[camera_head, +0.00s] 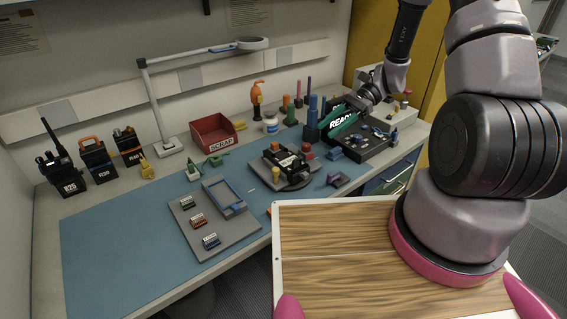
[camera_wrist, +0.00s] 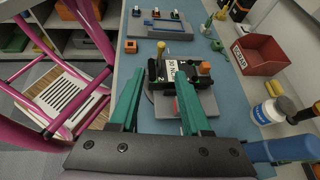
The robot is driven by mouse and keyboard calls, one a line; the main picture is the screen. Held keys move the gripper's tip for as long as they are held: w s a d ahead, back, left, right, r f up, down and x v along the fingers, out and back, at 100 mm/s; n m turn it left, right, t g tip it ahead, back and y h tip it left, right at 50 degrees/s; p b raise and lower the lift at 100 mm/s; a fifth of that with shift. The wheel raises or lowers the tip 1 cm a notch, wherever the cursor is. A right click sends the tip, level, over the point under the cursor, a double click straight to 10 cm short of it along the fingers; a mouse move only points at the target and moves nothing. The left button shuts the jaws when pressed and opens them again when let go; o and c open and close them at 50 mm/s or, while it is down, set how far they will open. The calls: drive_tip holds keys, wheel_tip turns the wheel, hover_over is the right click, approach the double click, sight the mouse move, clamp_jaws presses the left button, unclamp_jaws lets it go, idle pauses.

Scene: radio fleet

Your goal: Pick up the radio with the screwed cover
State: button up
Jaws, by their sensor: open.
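A dark radio (camera_head: 287,161) lies on a grey fixture (camera_head: 262,177) in the middle of the bench. It also shows in the wrist view (camera_wrist: 166,73), with a white label and an orange part at its right. Its screws are too small to make out. Three more radios stand upright at the bench's left end: R25 (camera_head: 69,187), R30 (camera_head: 98,172) and R40 (camera_head: 131,157). My gripper (camera_head: 362,104) is at the bench's right part, apart from the fixture. In the wrist view its teal fingers (camera_wrist: 158,80) are open and empty, with the fixture radio beyond their tips.
A grey tray (camera_head: 231,238) with small labelled parts lies in front. A red scrap bin (camera_head: 197,139), white jar (camera_head: 270,122), lamp (camera_head: 171,146) and several upright cylinders stand behind. A READY sign (camera_head: 342,123) is near my gripper. The blue mat's left part is clear.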

sight(298, 159)
drive_tip(key=shift+m+y, duration=0.6)
drive_tip(key=shift+y, duration=0.1)
drive_tip(key=s+a+f, duration=0.1)
drive_tip(key=a+f, duration=0.1)
drive_tip(key=a, duration=0.1)
drive_tip(key=s+a+f, duration=0.1)
drive_tip(key=a+f, duration=0.2)
drive_tip(key=s+a+f, duration=0.2)
drive_tip(key=a+f, duration=0.1)
drive_tip(key=shift+s+a+f, duration=0.1)
drive_tip(key=shift+a+f, duration=0.1)
drive_tip(key=shift+a, duration=0.1)
clamp_jaws()
idle(0.7)
